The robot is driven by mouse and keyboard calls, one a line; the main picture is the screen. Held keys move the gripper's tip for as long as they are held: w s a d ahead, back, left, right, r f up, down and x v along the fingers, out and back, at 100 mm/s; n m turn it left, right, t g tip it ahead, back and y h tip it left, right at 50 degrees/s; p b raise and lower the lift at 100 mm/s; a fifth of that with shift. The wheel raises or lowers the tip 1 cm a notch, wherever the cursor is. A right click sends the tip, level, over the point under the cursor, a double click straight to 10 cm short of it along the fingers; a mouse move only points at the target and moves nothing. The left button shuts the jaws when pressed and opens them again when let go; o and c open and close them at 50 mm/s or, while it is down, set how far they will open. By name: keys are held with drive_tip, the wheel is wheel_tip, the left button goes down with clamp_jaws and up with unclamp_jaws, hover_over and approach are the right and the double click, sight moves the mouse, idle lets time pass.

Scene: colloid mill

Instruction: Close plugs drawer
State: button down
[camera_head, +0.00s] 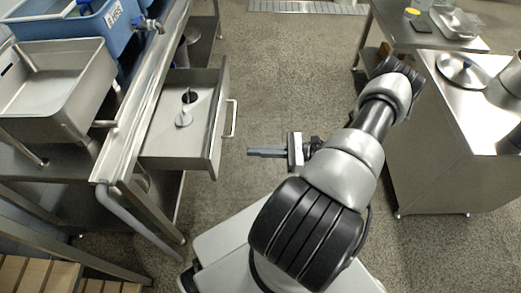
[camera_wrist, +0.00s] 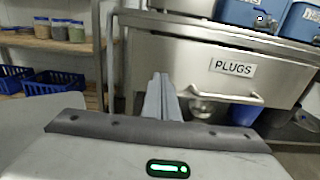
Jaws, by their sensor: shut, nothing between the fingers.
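The plugs drawer (camera_head: 184,122) is a steel drawer pulled out from under the bench on the left in the head view. Small round items, one dark and one pale, lie inside it. In the wrist view its front (camera_wrist: 200,68) carries a PLUGS label (camera_wrist: 233,67) and a bar handle (camera_wrist: 226,96). The handle also shows in the head view (camera_head: 231,119). My gripper (camera_head: 250,152) is shut and empty, to the right of the drawer front and apart from it, pointing left. In the wrist view my fingers (camera_wrist: 161,78) overlap the drawer front's lower left part.
A steel bench with a sink (camera_head: 62,85) and a blue bin (camera_head: 100,27) stands above the drawer. A steel cabinet (camera_head: 445,150) stands at the right. Shelves with jars (camera_wrist: 60,30) and blue baskets (camera_wrist: 50,80) are at left in the wrist view. The floor between is clear.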

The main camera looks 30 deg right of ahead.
sight(216, 151)
drive_tip(key=x, duration=0.9)
drive_tip(key=shift+w+a, duration=0.2)
drive_tip(key=shift+a, duration=0.1)
drive_tip(key=shift+w+a, duration=0.1)
drive_tip(key=b+x, duration=0.1)
drive_tip(key=x, duration=2.1)
drive_tip(key=shift+w+a+f, duration=0.1)
drive_tip(key=shift+w+a, duration=0.3)
drive_tip(key=shift+a, duration=0.1)
drive_tip(key=shift+r, duration=0.2)
